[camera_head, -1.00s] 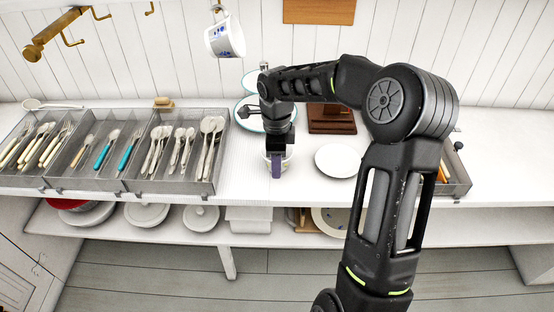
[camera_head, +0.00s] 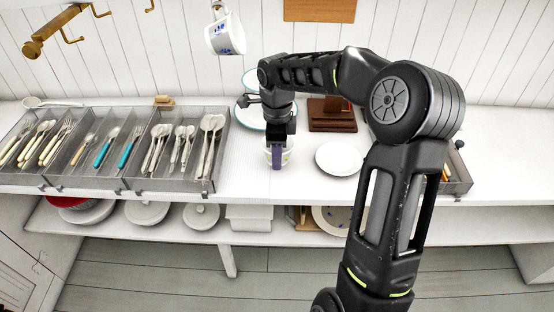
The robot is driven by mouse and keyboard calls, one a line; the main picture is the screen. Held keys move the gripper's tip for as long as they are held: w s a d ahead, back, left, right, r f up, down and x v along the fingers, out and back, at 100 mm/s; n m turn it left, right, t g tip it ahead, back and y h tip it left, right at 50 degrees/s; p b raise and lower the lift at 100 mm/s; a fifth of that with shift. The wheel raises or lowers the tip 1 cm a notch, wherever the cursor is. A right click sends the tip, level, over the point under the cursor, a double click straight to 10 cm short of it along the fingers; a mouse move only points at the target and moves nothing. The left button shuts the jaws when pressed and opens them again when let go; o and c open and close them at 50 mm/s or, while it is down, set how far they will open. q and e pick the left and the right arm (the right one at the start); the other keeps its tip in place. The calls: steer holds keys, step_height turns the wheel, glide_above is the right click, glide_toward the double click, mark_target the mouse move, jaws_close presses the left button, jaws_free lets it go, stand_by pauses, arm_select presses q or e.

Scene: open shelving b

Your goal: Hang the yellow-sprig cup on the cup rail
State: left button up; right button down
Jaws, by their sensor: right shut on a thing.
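A small pale cup (camera_head: 289,155) is at my right gripper (camera_head: 277,160), over the white counter. The gripper's fingers hide much of the cup, so its sprig pattern cannot be made out. The gripper points down and is shut on the cup. A brass rail (camera_head: 50,33) with hooks is on the wall at the upper left, and another hook shows at the top edge. A white cup with blue sprigs (camera_head: 226,36) hangs at the top. My left gripper is not in view.
Cutlery trays (camera_head: 130,158) fill the counter's left. A white plate (camera_head: 338,158) lies right of the held cup, and blue-rimmed plates (camera_head: 252,113) are behind it. A brown wooden stand (camera_head: 331,115) is at the back. Dishes sit on the lower shelf (camera_head: 400,228).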

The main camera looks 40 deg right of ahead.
step_height(320, 180, up, 8)
steer(key=shift+f, duration=0.2)
steer(key=shift+f, duration=0.1)
stand_by(1.5)
